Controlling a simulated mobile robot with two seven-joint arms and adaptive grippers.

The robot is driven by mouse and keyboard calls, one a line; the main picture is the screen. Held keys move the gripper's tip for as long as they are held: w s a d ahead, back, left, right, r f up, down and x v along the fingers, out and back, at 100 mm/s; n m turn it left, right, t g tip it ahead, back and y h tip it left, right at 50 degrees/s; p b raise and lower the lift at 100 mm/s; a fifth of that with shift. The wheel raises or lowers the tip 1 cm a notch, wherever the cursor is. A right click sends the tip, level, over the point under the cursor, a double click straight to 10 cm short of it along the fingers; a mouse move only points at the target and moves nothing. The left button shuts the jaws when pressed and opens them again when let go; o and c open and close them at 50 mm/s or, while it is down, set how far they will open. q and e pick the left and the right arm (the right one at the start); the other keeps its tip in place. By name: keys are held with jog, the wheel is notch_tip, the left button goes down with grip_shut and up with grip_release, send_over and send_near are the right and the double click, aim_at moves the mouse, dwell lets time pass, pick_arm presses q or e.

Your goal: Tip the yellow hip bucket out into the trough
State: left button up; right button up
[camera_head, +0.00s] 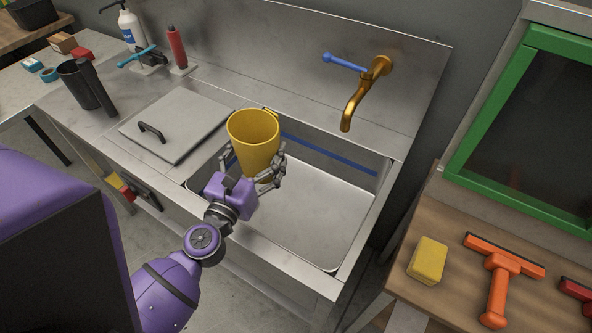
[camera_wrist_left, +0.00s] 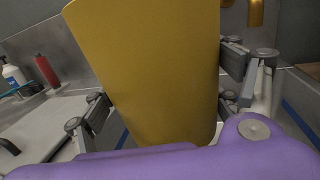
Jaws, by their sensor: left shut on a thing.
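The yellow hip bucket (camera_head: 254,140) is upright, held above the left part of the steel trough (camera_head: 312,205). My left gripper (camera_head: 258,170) is shut on it, with fingers on both sides of its lower body. In the left wrist view the bucket (camera_wrist_left: 150,75) fills the middle, between the fingers. Its opening faces up in the head view; I cannot tell what is inside. The visible trough floor is bare. My right gripper is not in view.
A brass tap (camera_head: 352,100) with a blue lever juts over the trough's back. A grey lid with a handle (camera_head: 178,125) lies left of the trough. A dark jug (camera_head: 88,88) stands farther left. A yellow sponge (camera_head: 427,260) and orange squeegee (camera_head: 498,275) lie on the wooden table at right.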

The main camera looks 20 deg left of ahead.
pick_arm(q)
jog(key=w+a+f+y+b, duration=0.1)
jog(key=w+a+f+b, duration=0.1)
jog(key=a, duration=0.7)
jog(key=shift+w+f+n+g, duration=0.35)
jog(key=shift+w+f, duration=0.2)
jog(key=shift+f, duration=0.25)
jog(key=shift+m, duration=0.55)
